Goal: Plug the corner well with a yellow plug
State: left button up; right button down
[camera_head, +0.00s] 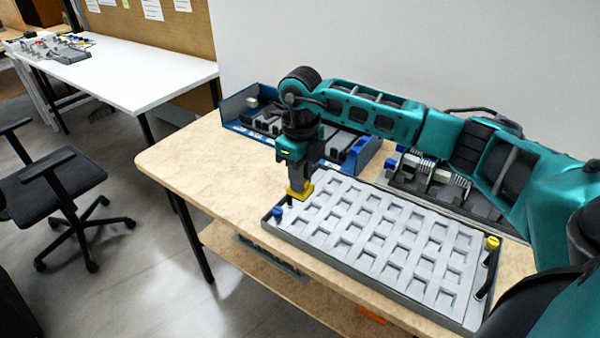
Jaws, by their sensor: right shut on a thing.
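The light grey tray (470,318) with rows of square wells lies on the wooden table. My right gripper (299,181) points down at the tray's left end and is shut on a yellow plug (299,192). The plug is at or just above the wells near the tray's left corner. I cannot tell whether it touches the tray, and the gripper and plug hide what is beneath them. My left gripper is not in view.
A blue knob (278,212) is at the tray's left corner and a yellow knob (493,242) at its right end, near a black handle (486,276). A blue bin (233,104) with parts stands behind. The wooden table's left part (190,152) is clear.

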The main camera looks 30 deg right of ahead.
jog(key=shift+f, duration=2.2)
jog(key=shift+f+b, duration=0.7)
jog(key=shift+f, duration=0.85)
jog(key=shift+f+b, duration=0.8)
jog(key=shift+f, duration=0.3)
jog(key=shift+f, duration=0.3)
jog(key=c, duration=0.9)
grip_release()
jog(key=shift+c, duration=0.2)
jog(key=shift+c, duration=0.5)
